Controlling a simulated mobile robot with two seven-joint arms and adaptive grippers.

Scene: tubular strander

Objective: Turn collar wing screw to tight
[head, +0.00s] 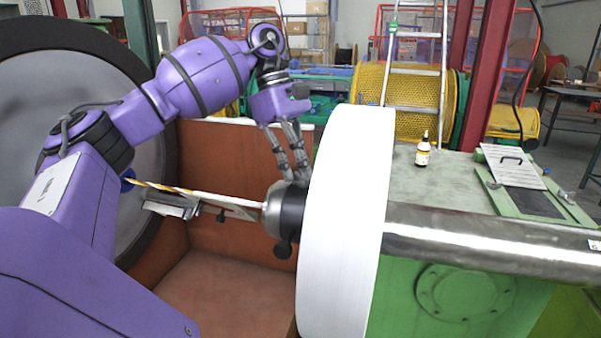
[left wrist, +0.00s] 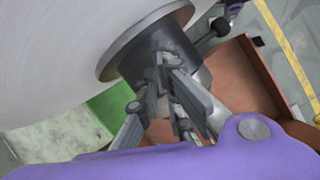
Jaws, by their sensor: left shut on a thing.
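The dark collar (head: 291,209) sits on the shaft against the left face of the big white reel (head: 345,230). It also shows in the left wrist view (left wrist: 150,50). My left gripper (head: 299,178) reaches down from above, with its fingertips at the top of the collar. In the left wrist view my left gripper (left wrist: 165,80) is closed at the collar's rim. The wing screw between the fingers is mostly hidden, and I cannot tell its angle. A black knob (head: 282,249) sticks out below the collar and shows in the left wrist view (left wrist: 220,27). My right gripper is not in view.
A steel shaft (head: 480,245) runs right from the reel above a green housing.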

